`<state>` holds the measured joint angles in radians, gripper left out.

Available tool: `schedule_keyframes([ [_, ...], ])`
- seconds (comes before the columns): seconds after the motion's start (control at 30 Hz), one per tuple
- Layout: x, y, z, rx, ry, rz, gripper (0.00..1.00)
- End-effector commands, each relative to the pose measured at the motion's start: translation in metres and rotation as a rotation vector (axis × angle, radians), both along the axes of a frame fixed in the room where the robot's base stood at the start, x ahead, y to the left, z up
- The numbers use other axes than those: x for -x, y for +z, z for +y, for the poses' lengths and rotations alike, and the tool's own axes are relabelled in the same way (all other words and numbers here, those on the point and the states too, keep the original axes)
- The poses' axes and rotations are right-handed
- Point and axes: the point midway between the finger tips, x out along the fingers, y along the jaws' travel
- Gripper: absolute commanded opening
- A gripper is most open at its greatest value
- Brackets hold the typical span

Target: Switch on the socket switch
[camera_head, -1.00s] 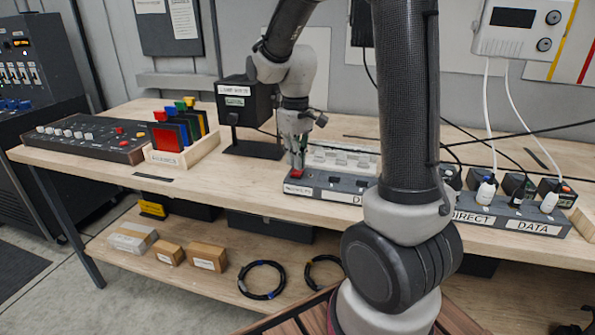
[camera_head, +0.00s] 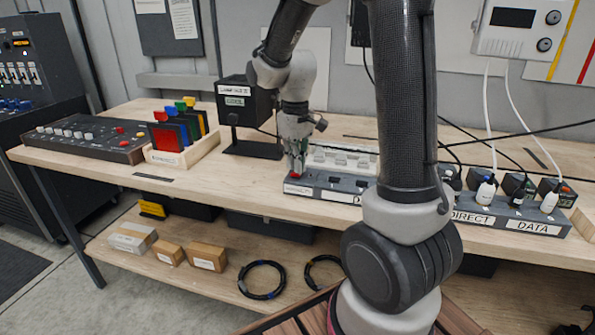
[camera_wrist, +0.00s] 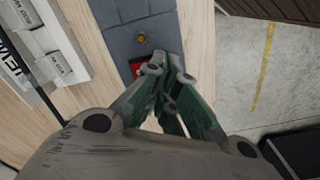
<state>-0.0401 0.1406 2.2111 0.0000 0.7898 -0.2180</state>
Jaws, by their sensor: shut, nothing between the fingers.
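The socket switch (camera_head: 294,176) is a small red rocker at the left end of a dark grey power strip (camera_head: 330,193). In the wrist view the red switch (camera_wrist: 138,68) is partly hidden by my fingertips. My gripper (camera_head: 298,172) points down over the switch, its fingers shut and empty. In the wrist view the tips of my gripper (camera_wrist: 167,64) meet at the right edge of the red patch. Whether they touch it I cannot tell. A small amber round light (camera_wrist: 141,38) sits on the strip beside the switch.
A clear-topped tray of pale blocks (camera_head: 345,158) stands behind the strip. A black box on a stand (camera_head: 247,105) is to the left, with a wooden rack of coloured cards (camera_head: 183,150) beyond. Plugs with cables (camera_head: 486,190) fill the strip's right part.

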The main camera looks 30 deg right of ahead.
Motion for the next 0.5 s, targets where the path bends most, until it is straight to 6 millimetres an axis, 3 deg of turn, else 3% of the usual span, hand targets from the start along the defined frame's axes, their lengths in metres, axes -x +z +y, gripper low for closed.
schedule_keyframes([
  [0.5,0.0003,-0.0082,0.0,0.0,0.0,0.001,0.0],
])
